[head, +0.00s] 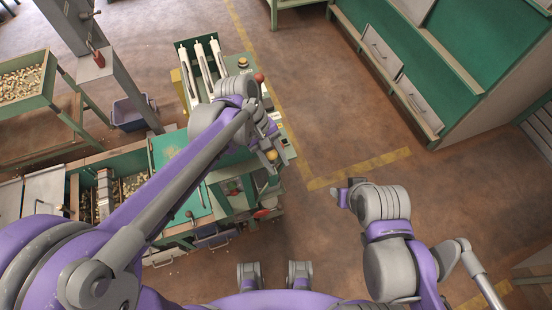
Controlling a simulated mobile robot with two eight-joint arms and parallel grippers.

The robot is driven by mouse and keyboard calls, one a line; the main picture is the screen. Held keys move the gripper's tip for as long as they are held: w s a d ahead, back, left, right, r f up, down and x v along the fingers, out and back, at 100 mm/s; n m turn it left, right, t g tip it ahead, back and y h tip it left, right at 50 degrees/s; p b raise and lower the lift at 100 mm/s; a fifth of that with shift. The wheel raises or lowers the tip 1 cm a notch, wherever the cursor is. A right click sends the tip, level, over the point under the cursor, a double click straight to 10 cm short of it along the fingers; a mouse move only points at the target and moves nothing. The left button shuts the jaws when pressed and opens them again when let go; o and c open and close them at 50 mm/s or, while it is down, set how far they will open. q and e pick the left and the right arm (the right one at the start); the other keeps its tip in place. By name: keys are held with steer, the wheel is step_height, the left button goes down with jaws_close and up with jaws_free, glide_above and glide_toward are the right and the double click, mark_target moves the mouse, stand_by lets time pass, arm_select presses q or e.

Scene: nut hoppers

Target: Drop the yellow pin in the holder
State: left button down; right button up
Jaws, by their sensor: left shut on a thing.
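My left gripper (277,150) reaches over the right end of the green machine bench and is shut on a small yellow piece, which looks like the yellow pin (272,155). Only a little of the pin shows between the fingers. A green rack with upright white strips (204,70) stands just beyond my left wrist; I cannot tell whether it is the holder. My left arm hides part of the bench top. My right gripper (341,197) is over open floor to the right, away from the bench; its jaws are too small to read.
A yellow-orange knob (243,62) and a red ball knob (259,78) stick up beside the rack. A nut hopper (22,83) stands at the left, with a dark blue bin (134,113) near it. A green cabinet (470,60) is at the upper right. The floor between is clear.

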mark_target(276, 155)
arm_select(q)
steer(key=shift+f+b, duration=1.55)
steer(key=shift+f, duration=0.75)
steer(key=shift+c, duration=2.2)
jaws_free()
steer(key=shift+r, duration=0.1)
step_height(276, 155, up, 10)
steer(key=shift+f+p, duration=0.1)
steer(key=shift+p, duration=0.4)
